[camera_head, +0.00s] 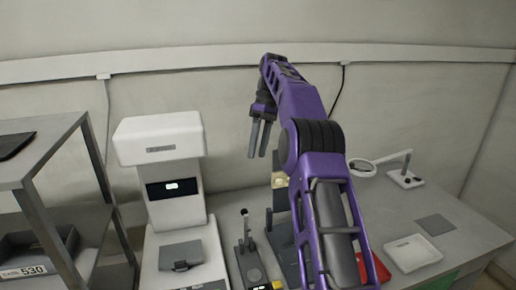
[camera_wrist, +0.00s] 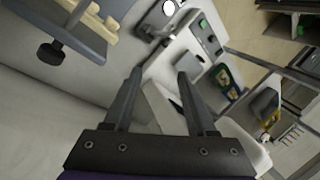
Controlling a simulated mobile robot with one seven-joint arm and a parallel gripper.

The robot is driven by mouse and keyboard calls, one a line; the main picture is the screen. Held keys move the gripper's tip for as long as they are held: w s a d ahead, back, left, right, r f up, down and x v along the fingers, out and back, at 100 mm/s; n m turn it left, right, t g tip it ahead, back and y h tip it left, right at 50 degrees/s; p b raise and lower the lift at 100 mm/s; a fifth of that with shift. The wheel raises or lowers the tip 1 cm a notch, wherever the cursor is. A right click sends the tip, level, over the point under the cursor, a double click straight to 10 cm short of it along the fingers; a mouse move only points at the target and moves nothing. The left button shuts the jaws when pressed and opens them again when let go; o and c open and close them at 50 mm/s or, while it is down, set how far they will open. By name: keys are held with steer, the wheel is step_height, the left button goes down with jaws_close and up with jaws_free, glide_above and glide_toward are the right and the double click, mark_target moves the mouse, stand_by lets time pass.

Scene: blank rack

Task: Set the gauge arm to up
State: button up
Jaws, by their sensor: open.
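A small grey device (camera_head: 254,274) with a round disc on its base stands on the bench in the head view. A thin lever with a dark ball tip (camera_head: 244,212) rises from it, nearly upright; I take this as the gauge arm, though no label is readable. My gripper (camera_head: 258,154) is open and empty, above and slightly right of the lever, apart from it. In the wrist view the two fingers (camera_wrist: 160,72) are spread with nothing between them. A small device with a white round face shows at that view's top edge, partly cut off; I cannot tell if it is the gauge.
A white machine (camera_head: 161,142) with a small screen stands left of the lever. A grey shelf rack (camera_head: 60,197) is at far left. My arm partly hides a dark stand (camera_head: 281,240). A magnifier lamp (camera_head: 362,168), white tray (camera_head: 413,253) and grey pad (camera_head: 435,224) lie right.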

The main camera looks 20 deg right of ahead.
steer(key=shift+c, duration=0.4)
steer(key=shift+c, duration=1.1)
steer(key=shift+w+a+f, duration=0.1)
steer(key=shift+a+f, duration=0.05)
steer(key=shift+a, duration=0.15)
steer(key=shift+c, duration=1.3)
steer(key=a+m+t+b, duration=0.1)
steer(key=a+f+m+t+h+b, duration=0.1)
steer(key=a+f+m+t+b, duration=0.1)
steer(key=shift+a+h+b, duration=0.3)
steer(key=shift+a+h, duration=0.05)
steer(key=shift+h, duration=0.05)
jaws_close()
steer(key=s+a+f+m+t+h+b, duration=0.1)
steer(key=s+f+m+t+b, duration=0.3)
steer(key=f, duration=0.8)
steer(key=shift+s+a+m+t+b, duration=0.2)
steer(key=shift+s+m+t+b, duration=0.25)
steer(key=shift+t, duration=0.25)
